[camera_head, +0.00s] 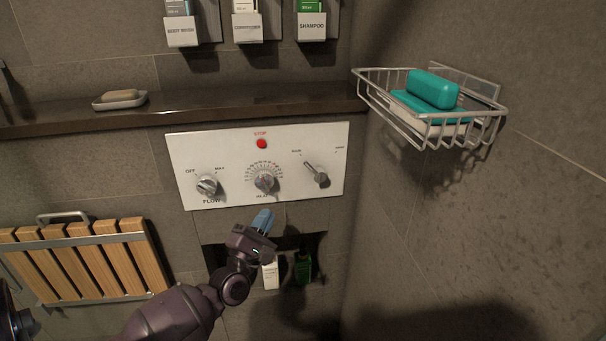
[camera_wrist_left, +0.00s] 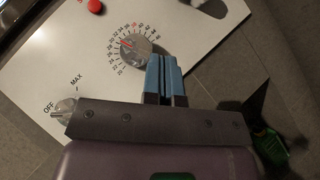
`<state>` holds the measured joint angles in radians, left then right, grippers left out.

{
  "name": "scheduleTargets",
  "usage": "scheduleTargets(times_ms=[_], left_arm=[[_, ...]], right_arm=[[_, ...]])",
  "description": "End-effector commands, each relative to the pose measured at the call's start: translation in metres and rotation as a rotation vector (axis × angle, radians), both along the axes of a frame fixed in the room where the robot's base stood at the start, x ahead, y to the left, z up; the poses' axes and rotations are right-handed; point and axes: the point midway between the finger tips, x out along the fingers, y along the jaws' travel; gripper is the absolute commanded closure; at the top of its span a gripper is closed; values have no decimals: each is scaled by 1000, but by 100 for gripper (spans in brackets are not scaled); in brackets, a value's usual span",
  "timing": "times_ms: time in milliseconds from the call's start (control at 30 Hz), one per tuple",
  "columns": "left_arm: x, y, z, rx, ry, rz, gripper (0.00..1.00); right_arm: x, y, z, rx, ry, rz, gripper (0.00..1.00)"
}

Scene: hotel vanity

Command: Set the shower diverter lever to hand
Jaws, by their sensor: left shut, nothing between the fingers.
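The diverter lever (camera_head: 316,173) is on the right part of the white control panel (camera_head: 215,150), with small labels above it on its left and right. Its handle tilts toward the upper left, at the left label, which I cannot read clearly. My left gripper (camera_head: 264,221) is shut and empty, with blue fingers, just below the panel's lower edge and below left of the lever. In the left wrist view its fingertips (camera_wrist_left: 163,62) are beside the heat dial (camera_wrist_left: 136,48); I cannot tell whether they touch. My right gripper is not in view.
The panel also holds the flow knob (camera_head: 207,184) and a red stop button (camera_head: 261,143). A wire basket (camera_head: 428,125) with a teal soap item (camera_head: 432,89) juts from the right wall. A niche with bottles (camera_head: 303,267) lies below the panel, and a folded wooden seat (camera_head: 85,262) at left.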

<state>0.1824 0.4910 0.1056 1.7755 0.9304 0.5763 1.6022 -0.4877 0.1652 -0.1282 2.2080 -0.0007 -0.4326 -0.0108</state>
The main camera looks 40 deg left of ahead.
Motion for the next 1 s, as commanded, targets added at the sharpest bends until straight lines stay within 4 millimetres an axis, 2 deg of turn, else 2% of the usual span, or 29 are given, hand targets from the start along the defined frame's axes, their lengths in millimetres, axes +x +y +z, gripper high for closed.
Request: scheduleTargets(times_ms=[267,800,1000], left_arm=[[10,1,5,3,0,-1,100],[88,18,45,2,1,0,100],[103,5,65,0,-2,0,100]], right_arm=[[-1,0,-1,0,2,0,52],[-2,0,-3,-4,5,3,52],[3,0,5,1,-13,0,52]])
